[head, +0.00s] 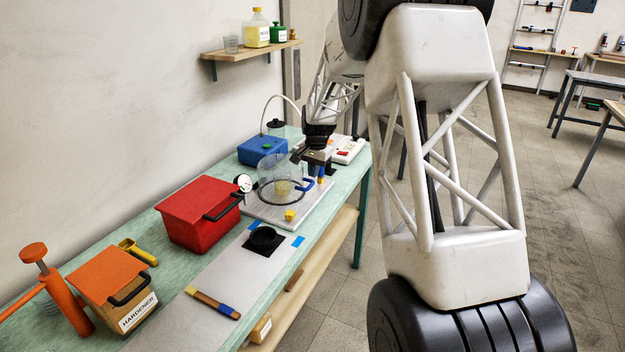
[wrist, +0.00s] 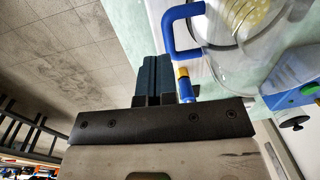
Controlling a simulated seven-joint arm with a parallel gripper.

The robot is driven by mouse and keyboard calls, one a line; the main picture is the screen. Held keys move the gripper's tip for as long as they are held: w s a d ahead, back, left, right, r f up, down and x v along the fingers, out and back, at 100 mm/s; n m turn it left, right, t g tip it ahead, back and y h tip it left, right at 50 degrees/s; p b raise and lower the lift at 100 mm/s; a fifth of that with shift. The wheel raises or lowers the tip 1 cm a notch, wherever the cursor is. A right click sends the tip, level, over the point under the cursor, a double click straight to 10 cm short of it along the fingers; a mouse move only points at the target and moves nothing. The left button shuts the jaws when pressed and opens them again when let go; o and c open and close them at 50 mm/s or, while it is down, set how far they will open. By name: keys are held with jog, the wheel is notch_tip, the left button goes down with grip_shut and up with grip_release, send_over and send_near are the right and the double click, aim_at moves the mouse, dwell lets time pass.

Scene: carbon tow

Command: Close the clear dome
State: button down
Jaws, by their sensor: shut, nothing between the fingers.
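The clear dome (head: 270,172) stands on a pale base plate (head: 256,211) on the bench, with a dark ring around its lower part. A blue handle (head: 306,184) sticks out on its right side. The dome (wrist: 270,42) and its blue handle (wrist: 170,36) also show in the wrist view, with a yellowish round object (wrist: 243,14) seen through the clear wall. I cannot tell whether the dome's rim is seated all round. My gripper (wrist: 153,62) is shut and empty, beside the handle and apart from it. In the head view its fingertips are hard to make out.
A small yellow-and-blue part (wrist: 184,82) is close beside my fingers. A pressure gauge (head: 243,183) and red box (head: 199,214) stand left of the dome, a blue unit (head: 262,150) behind it. A yellow block (head: 290,215) lies on the plate's front. The floor right of the bench is clear.

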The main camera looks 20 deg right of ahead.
notch_tip(320, 180, up, 10)
jog(key=s+d, duration=0.1)
jog(key=shift+f, duration=0.2)
jog(key=shift+d, duration=0.1)
dwell(0.3)
jog(key=shift+s, duration=0.15)
jog(key=s+a+r+n, duration=0.2)
jog(key=s+a+r, duration=0.1)
jog(key=s, duration=0.6)
jog(key=s+a+r+n+t, duration=0.1)
jog(key=s+a+r, duration=0.2)
jog(key=s, duration=0.6)
jog(key=s+a+r+n, duration=0.2)
jog(key=s+a+r, duration=0.15)
jog(key=s, duration=0.65)
jog(key=s+a+f+n, duration=0.1)
jog(key=s+f+n, duration=0.1)
jog(key=s, duration=1)
jog(key=s+a+f+n+t, duration=0.1)
jog(key=s+a+f, duration=0.1)
jog(key=s, duration=1.1)
jog(key=shift+s+a+f+n+h, duration=0.15)
jog(key=shift+s+f+n+h, duration=0.05)
jog(key=shift+f+n+h, duration=0.25)
